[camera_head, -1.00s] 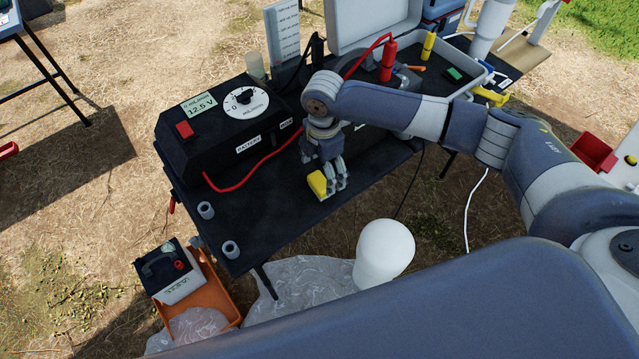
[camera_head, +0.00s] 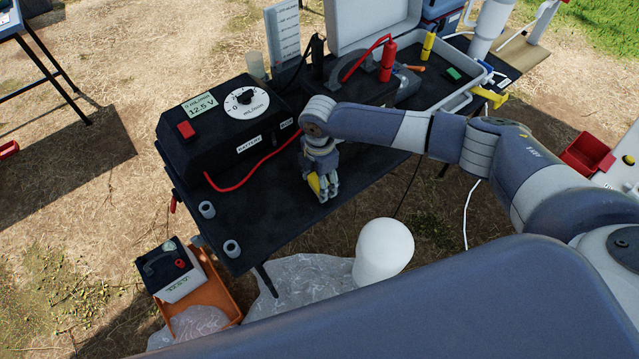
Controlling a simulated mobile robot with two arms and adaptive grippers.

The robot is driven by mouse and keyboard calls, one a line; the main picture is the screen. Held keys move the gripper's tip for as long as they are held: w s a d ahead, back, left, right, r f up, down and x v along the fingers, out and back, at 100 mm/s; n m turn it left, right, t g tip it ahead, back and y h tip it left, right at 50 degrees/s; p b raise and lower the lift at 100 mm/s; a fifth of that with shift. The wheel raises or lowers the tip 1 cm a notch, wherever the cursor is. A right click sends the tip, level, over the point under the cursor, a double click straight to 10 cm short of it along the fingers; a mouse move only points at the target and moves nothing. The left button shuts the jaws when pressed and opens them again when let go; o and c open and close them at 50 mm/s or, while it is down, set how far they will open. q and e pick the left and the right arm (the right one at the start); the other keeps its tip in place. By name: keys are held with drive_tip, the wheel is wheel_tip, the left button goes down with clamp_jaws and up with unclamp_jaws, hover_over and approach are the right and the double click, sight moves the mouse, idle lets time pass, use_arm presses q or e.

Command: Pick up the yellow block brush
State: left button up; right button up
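The yellow block brush (camera_head: 315,184) is on the black table top, in front of the black control box. My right gripper (camera_head: 323,188) points down over it, with its fingers at the brush and hiding much of it. Only a narrow yellow strip shows between and beside the fingers. I cannot tell whether the fingers are closed on the brush or only around it, nor whether the brush touches the table. My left gripper is not in view.
The black control box (camera_head: 215,125) with a dial and a red cable (camera_head: 240,172) is left of the gripper. Grey cups (camera_head: 207,209) stand near the table's left edge. An open case (camera_head: 460,102) with red and yellow tools is behind. A white rounded object (camera_head: 384,248) is below the front edge.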

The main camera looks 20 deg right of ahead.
drive_tip(key=shift+c, duration=0.2)
wheel_tip(320, 180, up, 10)
drive_tip(key=shift+b, duration=0.45)
drive_tip(key=o, duration=0.4)
drive_tip(key=shift+c, duration=1.4)
